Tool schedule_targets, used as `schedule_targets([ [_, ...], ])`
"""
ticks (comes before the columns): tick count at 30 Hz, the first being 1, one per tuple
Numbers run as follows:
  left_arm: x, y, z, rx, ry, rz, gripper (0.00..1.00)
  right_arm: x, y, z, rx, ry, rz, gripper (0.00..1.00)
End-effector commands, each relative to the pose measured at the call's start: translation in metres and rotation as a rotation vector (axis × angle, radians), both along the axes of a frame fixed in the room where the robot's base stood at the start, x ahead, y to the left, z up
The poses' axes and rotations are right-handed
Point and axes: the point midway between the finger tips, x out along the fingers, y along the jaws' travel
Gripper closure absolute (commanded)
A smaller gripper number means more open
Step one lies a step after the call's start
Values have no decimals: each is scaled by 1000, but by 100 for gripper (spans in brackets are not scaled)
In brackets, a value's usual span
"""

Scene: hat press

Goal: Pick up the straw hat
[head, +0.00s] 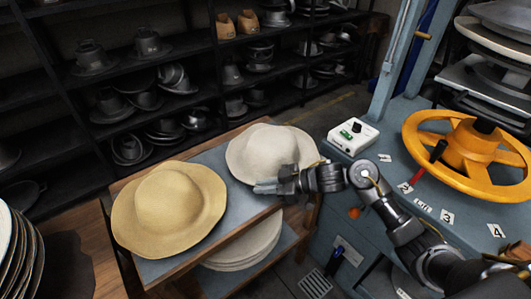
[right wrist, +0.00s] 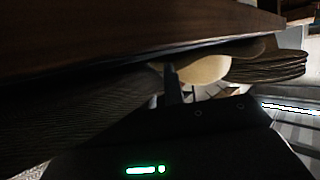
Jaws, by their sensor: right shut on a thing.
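A yellow straw hat (head: 170,208) with a wide wavy brim lies crown up on the left part of the blue-grey table top (head: 213,160). A cream-white hat (head: 268,150) lies crown up to its right. My right gripper (head: 267,187) is at the front edge of the white hat's brim, shut on that brim, well apart from the yellow hat. In the right wrist view a finger (right wrist: 173,85) shows beside a pale hat part (right wrist: 203,68); dark shade hides the grip itself. My left gripper is not in view.
White hats are stacked on the shelf below (head: 243,250). A blue press with a yellow handwheel (head: 460,150) and a white control box (head: 352,137) stands at the right. Dark shelves with hat moulds (head: 150,45) line the back. Another hat stack (head: 15,250) is at far left.

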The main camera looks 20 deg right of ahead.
Motion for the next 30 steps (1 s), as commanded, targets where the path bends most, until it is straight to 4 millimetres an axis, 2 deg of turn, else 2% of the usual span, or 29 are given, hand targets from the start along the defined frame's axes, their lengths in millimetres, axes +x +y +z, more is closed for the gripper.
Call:
schedule_targets([
  [11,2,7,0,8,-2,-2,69,0,0,2,0,-2,1,100],
  [17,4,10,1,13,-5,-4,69,1,0,19,-1,-5,1,100],
  [20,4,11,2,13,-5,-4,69,-1,-1,36,-1,-7,2,100],
  [27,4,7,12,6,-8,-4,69,-46,-16,90,-5,-8,3,100],
  [30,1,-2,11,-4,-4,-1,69,-70,-24,100,-6,-4,3,100],
])
